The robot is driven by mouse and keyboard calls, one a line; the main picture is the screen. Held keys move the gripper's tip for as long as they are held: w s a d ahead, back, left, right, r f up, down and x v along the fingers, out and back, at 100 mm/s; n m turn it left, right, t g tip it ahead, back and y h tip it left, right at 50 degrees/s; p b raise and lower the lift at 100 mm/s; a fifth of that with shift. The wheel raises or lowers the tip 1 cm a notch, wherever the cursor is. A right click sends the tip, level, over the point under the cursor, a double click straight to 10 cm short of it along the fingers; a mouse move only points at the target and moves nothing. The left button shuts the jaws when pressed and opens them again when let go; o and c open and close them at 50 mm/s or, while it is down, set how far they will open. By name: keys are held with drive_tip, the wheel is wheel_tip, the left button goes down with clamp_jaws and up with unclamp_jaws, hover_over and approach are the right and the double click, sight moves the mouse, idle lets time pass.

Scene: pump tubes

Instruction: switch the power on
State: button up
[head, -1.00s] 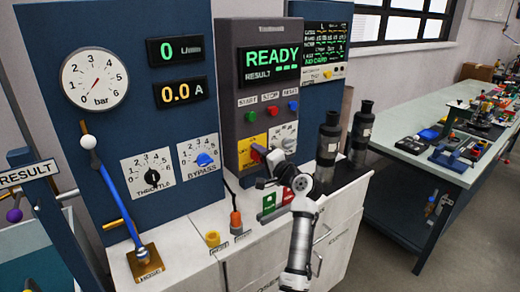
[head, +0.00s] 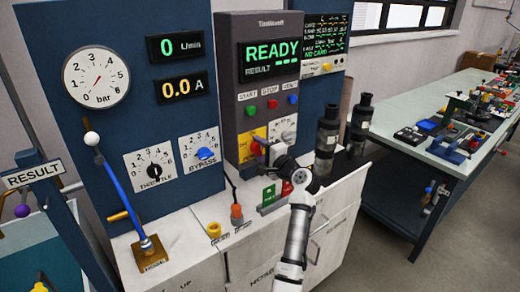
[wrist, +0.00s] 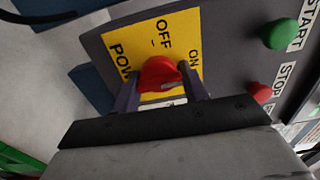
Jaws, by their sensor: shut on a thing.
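The power switch is a red rotary knob (wrist: 158,73) on a yellow plate (wrist: 117,43) marked POWER, OFF and ON. In the head view the yellow plate (head: 246,149) is on the lower left of the grey control box, and my gripper covers much of it. In the wrist view my gripper (wrist: 160,92) has one finger on each side of the red knob and is shut on it. Which mark the knob points to is hard to tell.
The green START button (wrist: 281,34) and red STOP button (wrist: 261,92) are close to the right of the plate. Two dark cylinders (head: 327,140) stand on the counter (head: 250,236) right of my arm. A bench (head: 400,124) stands farther right.

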drive_tip(key=o, duration=1)
drive_tip(key=b+v, duration=0.4)
drive_tip(key=v, duration=1)
